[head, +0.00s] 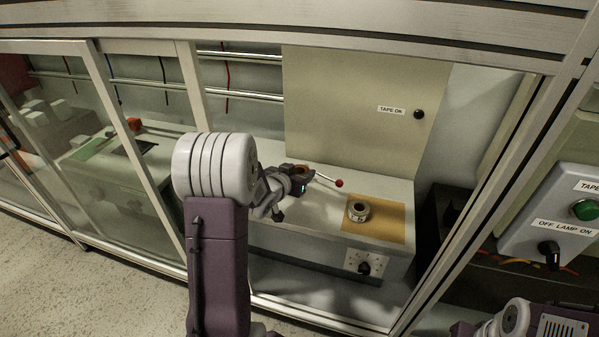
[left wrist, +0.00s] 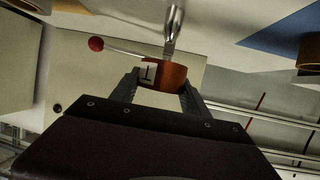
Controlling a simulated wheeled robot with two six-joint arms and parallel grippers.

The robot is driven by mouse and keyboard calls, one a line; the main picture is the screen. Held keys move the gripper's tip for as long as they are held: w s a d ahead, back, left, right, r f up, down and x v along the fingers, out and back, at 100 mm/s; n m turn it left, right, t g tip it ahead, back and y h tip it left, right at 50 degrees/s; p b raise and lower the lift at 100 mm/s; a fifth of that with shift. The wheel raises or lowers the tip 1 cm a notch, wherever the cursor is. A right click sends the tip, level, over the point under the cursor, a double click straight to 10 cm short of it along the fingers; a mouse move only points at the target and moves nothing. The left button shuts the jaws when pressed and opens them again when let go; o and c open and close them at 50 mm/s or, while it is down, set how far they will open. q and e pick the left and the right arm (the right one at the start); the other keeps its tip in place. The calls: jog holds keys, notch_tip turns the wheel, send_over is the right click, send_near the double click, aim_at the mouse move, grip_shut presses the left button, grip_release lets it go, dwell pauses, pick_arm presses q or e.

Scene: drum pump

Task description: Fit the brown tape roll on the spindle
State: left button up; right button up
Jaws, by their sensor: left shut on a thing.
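The spindle cannot be made out there. My right gripper is out of view.
A red-knobbed lever (head: 339,183) is just right of my left gripper. Cabinet frame posts (head: 196,85) flank the opening.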

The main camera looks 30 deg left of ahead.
pick_arm(q)
jog(key=shift+w+r, duration=0.2)
jog(key=shift+s+f, duration=0.1)
jog(key=shift+f, duration=0.05)
notch_tip(320, 180, down, 3)
jog(key=b, duration=0.3)
jog(key=shift+f+b, duration=1.6)
jog(key=shift+f, duration=0.3)
jog(key=o, duration=1.6)
jog(key=shift+s, duration=0.1)
